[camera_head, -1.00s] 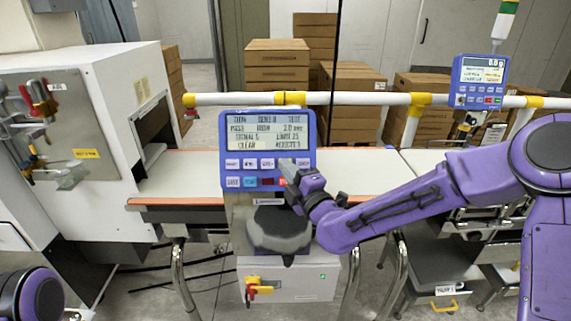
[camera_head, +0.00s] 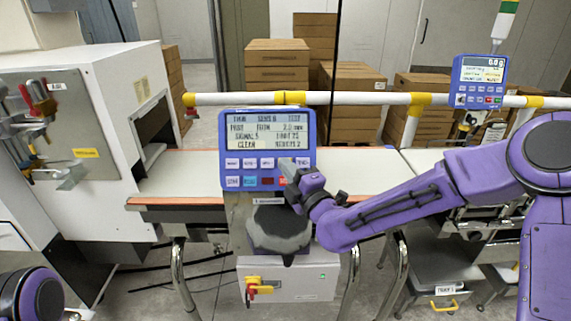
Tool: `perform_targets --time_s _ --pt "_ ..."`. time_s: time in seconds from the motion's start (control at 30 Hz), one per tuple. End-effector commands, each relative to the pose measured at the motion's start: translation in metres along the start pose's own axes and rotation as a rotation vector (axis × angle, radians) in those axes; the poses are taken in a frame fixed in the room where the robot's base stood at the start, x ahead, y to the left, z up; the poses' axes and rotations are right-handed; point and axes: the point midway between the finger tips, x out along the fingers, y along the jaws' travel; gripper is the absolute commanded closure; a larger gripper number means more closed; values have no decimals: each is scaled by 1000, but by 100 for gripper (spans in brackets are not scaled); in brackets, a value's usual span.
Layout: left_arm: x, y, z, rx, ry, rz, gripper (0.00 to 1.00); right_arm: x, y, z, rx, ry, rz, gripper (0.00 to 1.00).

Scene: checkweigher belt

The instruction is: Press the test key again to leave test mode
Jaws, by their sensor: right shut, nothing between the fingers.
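A blue control panel (camera_head: 228,148) stands upright in front of the belt in the head view. Its lit screen (camera_head: 262,132) shows several lines of text, with what looks like "TEST" at the top right. Below the screen are two rows of keys (camera_head: 249,163), mostly pale, with a teal one and red ones in the lower row. My right gripper (camera_head: 286,165) is shut and empty. Its tips are at the right part of the key rows and hide one or more keys; I cannot tell whether they touch. My left gripper is not in view.
The conveyor belt (camera_head: 185,172) runs behind the panel, with a white rail (camera_head: 350,98) beyond it. A second blue panel (camera_head: 480,80) is at right. Stacked cartons (camera_head: 277,75) stand behind.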

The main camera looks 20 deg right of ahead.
Motion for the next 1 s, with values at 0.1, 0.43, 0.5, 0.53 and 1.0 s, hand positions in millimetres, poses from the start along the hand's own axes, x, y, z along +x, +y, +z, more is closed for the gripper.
perform_targets --time_s 0.1,0.43,0.5,0.53,1.0 --pt "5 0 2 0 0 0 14 3 -4 2 -1 0 1 100" --pt "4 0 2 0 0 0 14 4 -3 3 0 -1 0 100" --pt "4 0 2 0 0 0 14 4 -3 3 0 -1 0 100" --pt "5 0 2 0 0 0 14 4 -4 3 0 -1 0 100" --pt "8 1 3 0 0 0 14 8 -6 6 0 -1 1 100"
